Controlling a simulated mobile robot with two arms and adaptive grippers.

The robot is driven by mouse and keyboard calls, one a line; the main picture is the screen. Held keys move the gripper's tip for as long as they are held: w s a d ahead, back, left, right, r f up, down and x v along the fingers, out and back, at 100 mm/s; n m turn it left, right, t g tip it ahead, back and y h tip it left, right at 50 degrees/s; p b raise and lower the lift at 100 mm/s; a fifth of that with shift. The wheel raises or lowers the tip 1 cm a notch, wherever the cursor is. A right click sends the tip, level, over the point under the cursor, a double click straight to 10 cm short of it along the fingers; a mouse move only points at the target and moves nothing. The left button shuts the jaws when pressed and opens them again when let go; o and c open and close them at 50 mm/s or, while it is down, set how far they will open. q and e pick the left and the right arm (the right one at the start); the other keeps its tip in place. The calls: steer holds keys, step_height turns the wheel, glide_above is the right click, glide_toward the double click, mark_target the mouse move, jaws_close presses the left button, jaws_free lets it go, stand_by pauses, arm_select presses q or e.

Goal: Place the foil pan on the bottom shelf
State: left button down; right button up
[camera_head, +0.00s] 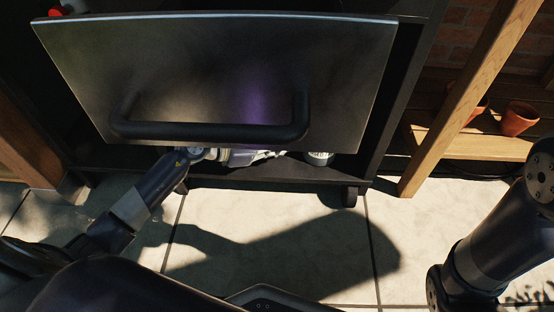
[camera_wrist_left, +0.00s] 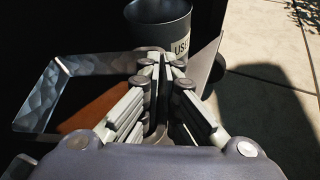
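The foil pan (camera_wrist_left: 35,92) shows in the left wrist view as a shiny, dimpled metal tray with flared walls. The grip itself is hidden. In the head view my left gripper (camera_head: 240,156) reaches under the dark metal front with the handle, at the bottom shelf (camera_head: 270,172) of the black cart. The pan is mostly hidden there, and whether it touches the shelf cannot be told. My right gripper is out of view.
A dark bucket (camera_wrist_left: 160,22) with a pale label stands beyond the pan. The metal front (camera_head: 200,70) with its black bar handle (camera_head: 205,131) overhangs the shelf. A wooden post (camera_head: 470,95) and terracotta pots (camera_head: 518,118) are at the right. The paving before the cart is clear.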

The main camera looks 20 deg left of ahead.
arm_select(q)
steer(key=shift+f+b, duration=1.45)
steer(key=shift+f, duration=0.85)
steer(key=shift+f, duration=0.2)
steer(key=c, duration=1.8)
jaws_free()
steer(key=shift+r, duration=0.1)
